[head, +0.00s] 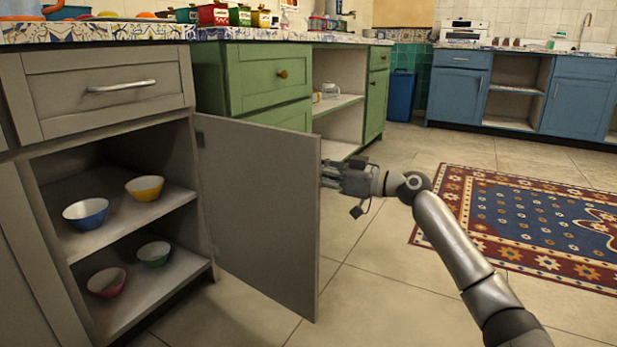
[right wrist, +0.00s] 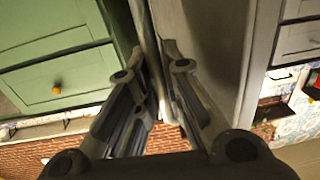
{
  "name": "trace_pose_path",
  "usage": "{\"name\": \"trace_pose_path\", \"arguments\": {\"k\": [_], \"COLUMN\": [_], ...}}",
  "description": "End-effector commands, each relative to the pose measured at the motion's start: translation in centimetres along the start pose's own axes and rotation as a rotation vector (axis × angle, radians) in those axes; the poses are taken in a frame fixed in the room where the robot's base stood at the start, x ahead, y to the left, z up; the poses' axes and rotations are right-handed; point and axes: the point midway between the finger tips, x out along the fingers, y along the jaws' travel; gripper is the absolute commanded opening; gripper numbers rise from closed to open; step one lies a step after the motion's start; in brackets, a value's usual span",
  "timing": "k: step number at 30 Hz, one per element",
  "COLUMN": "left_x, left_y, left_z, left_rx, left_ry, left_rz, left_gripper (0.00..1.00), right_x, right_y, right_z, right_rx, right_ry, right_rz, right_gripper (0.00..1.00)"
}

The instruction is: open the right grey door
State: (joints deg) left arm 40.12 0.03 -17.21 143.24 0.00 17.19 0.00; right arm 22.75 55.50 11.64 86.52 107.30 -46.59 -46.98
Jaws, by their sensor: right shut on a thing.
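The right grey door (head: 260,210) stands swung wide open, hinged at the right side of the grey cabinet. Its inner face is toward the head camera. My right gripper (head: 335,178) is at the door's free edge, partly behind it on the outer side. In the right wrist view my right gripper (right wrist: 158,62) is shut at the door's edge area, with the grey panel (right wrist: 215,40) beside the fingers. My left gripper is not in view.
The open cabinet holds a blue bowl (head: 86,213), a yellow bowl (head: 145,188), a red bowl (head: 107,282) and a green bowl (head: 154,254) on two shelves. A grey drawer (head: 110,92) above is shut. Green cabinets (head: 265,80) stand behind the door. Tiled floor around the door is clear.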

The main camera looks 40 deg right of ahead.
Motion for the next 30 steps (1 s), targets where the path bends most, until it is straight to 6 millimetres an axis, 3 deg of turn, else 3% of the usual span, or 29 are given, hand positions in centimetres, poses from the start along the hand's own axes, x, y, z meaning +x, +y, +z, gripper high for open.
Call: {"name": "trace_pose_path", "arguments": {"k": [11, 12, 16, 30], "left_x": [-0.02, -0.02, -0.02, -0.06], "left_y": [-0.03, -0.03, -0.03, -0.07], "left_z": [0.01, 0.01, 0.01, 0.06], "left_rx": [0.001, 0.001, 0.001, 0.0], "left_ry": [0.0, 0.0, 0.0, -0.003], "left_rz": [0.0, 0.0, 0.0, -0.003], "left_gripper": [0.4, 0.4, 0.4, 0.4], "right_x": [0.06, 0.07, 0.05, -0.9], "right_y": [-0.08, -0.08, -0.06, 0.02], "right_z": [0.03, 0.03, 0.03, 0.12], "right_rx": [0.005, 0.005, 0.004, 0.002], "right_ry": [-0.001, -0.001, -0.001, -0.002], "right_rz": [-0.005, -0.005, -0.004, -0.002], "right_gripper": [0.0, 0.15, 0.31, 0.32]}}
